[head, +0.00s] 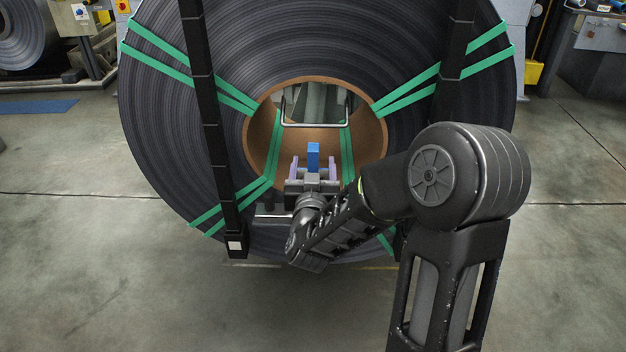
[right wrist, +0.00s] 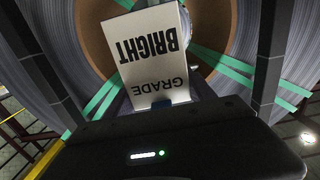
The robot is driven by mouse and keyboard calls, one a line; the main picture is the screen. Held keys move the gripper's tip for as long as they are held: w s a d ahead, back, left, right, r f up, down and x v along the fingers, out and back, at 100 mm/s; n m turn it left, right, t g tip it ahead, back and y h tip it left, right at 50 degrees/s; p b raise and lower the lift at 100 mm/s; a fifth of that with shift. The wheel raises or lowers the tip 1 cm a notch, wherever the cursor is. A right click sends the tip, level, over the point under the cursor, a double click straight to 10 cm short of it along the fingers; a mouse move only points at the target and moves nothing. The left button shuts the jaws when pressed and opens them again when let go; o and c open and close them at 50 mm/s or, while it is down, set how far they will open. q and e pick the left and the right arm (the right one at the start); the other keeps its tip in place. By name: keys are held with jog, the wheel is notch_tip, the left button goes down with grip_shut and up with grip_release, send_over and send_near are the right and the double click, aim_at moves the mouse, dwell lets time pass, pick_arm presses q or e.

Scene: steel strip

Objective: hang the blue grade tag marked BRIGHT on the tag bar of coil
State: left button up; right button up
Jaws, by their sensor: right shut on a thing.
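The large dark steel coil (head: 190,130) stands upright in front of me, with a round brown core (head: 262,150) open at its middle. A thin metal bar (head: 315,124), bent like a U, crosses the upper part of the core opening. My right gripper (head: 313,172) is shut on the blue tag (head: 313,152) and holds it upright in front of the lower core opening, below the bar and apart from it in the picture. In the right wrist view the tag's white face (right wrist: 155,55) shows BRIGHT and GRADE upside down. The fingertips are hidden there. My left gripper is not in view.
Green straps (head: 170,60) cross the coil face. Dark upright posts (head: 205,120) stand at the left and right of the core. Another coil (head: 30,30) and machines are at the back. The grey floor (head: 80,250) in front is clear.

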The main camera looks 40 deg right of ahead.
jog(key=shift+r, duration=0.1)
dwell(0.3)
jog(key=b+x, duration=0.3)
jog(key=x, duration=1.2)
jog(key=shift+w+d+r, duration=0.25)
jog(key=shift+w+r, duration=0.05)
jog(key=shift+r, duration=0.05)
dwell(1.1)
jog(key=shift+f, duration=0.2)
jog(key=shift+f+b, duration=0.95)
jog(key=shift+b, duration=0.15)
